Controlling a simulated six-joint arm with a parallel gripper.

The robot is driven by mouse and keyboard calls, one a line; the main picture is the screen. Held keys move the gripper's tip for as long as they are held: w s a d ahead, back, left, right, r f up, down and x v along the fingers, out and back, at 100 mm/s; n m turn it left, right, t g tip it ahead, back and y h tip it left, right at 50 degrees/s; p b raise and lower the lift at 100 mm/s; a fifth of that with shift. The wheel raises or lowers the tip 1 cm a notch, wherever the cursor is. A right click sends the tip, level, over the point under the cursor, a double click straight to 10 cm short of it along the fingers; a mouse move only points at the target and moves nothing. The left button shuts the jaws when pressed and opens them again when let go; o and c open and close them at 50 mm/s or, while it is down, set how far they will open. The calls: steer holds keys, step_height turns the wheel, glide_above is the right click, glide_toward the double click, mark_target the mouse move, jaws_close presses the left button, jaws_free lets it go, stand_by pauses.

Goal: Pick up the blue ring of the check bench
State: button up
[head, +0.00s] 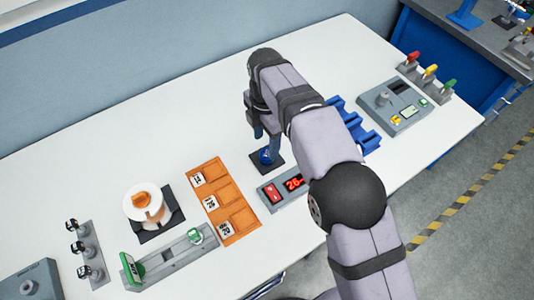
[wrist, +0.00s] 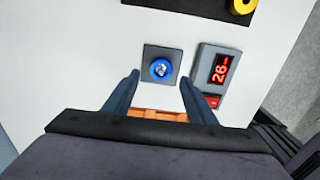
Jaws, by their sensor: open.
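The blue ring (wrist: 161,71) sits on a dark square pad (wrist: 149,49) in the wrist view, with something pale in its middle. In the head view the blue ring (head: 265,157) is small and partly hidden by my gripper (head: 262,133), which is just above it. In the wrist view my gripper (wrist: 160,77) is open, its two blue-grey fingers to the left and right of the ring. The ring appears between the fingertips. I see no contact, and the exact height of the tips above the pad is unclear.
A grey box with a red readout (wrist: 219,68) stands right of the pad. The orange compartment tray (head: 225,201) lies to its left in the head view. A blue rack (head: 362,135) is behind my arm. A yellow ring (wrist: 242,5) shows at the wrist view's top.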

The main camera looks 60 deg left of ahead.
steer(key=shift+d+f+p, duration=0.15)
steer(key=shift+f+p, duration=0.4)
steer(key=shift+w+f+p, duration=0.1)
steer(key=shift+f+p, duration=0.75)
steer(key=shift+f, duration=1.2)
steer(key=c, duration=1.3)
steer(key=shift+o, duration=0.2)
steer(key=shift+r, duration=0.15)
step_height(320, 180, up, 10)
steer(key=b, duration=0.3)
step_height(320, 180, up, 5)
steer(key=p, duration=0.6)
glide_above(267, 150)
